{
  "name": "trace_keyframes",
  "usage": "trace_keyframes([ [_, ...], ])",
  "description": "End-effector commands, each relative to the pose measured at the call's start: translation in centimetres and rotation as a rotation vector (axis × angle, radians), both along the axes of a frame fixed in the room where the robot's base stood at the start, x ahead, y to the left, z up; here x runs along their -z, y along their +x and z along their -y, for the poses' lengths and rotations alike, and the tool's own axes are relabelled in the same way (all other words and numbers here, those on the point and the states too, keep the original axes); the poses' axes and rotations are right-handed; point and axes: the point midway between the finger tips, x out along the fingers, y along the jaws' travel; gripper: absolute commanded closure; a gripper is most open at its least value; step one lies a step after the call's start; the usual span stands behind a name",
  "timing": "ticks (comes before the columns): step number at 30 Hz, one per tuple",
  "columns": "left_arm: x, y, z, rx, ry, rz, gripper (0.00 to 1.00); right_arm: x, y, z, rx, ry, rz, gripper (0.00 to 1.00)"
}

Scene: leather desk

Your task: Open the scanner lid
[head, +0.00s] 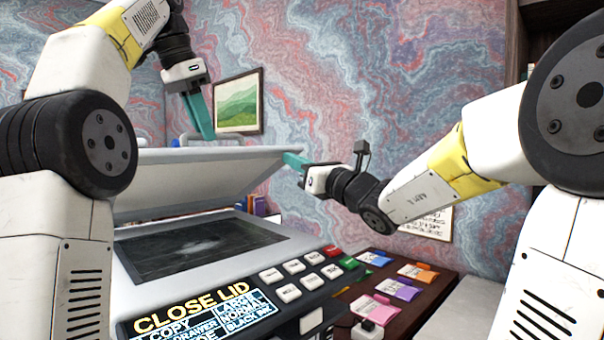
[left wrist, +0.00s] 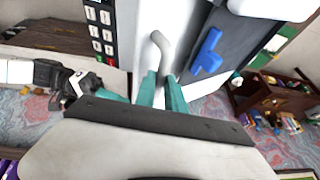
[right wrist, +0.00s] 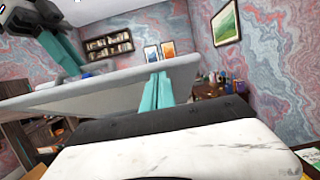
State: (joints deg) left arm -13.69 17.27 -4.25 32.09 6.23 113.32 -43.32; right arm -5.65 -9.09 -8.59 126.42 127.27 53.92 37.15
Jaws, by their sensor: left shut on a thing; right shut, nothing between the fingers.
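The grey scanner lid (head: 205,172) is raised at a slant above the scanner (head: 130,272), and the dark glass (head: 190,246) shows beneath it. My left gripper (head: 205,138) reaches down behind the lid's upper edge. In the left wrist view, its teal fingers (left wrist: 161,92) are shut at a pale curved handle (left wrist: 160,45) on the lid; the exact contact is hard to see. My right gripper (head: 290,158) is shut and empty, its fingertips at the lid's right corner. In the right wrist view, its fingers (right wrist: 155,92) overlap the lid (right wrist: 100,95); I cannot tell whether they touch.
The scanner's screen (head: 200,312) reads "CLOSE LID". White, red and green buttons (head: 300,272) sit right of the glass. Colourful pads (head: 395,285) and a small white block (head: 367,330) lie further right.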

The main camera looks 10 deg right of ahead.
Motion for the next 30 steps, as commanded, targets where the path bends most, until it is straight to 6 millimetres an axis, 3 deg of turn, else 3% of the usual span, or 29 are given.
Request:
trace_keyframes([
  [12,0.5,0.6,-0.6,-0.019,0.012,-0.006,1.0,-0.4,0.1,-0.1,-0.001,0.0,0.0,1.0],
  [19,0.5,0.5,-0.6,-0.019,0.013,-0.009,1.0,-2.6,1.0,-0.8,-0.002,0.0,0.003,1.0],
  [26,0.5,0.2,-0.2,-0.008,0.009,-0.015,1.0,-2.8,1.1,-0.9,-0.002,0.001,0.003,1.0],
  [27,0.5,0.2,-0.2,-0.006,0.008,-0.015,0.81,-2.8,1.1,-0.9,-0.003,0.001,0.003,1.0],
  [30,0.4,0.1,0.0,-0.002,0.007,-0.015,0.64,-2.8,1.1,-1.0,-0.003,0.001,0.003,1.0],
])
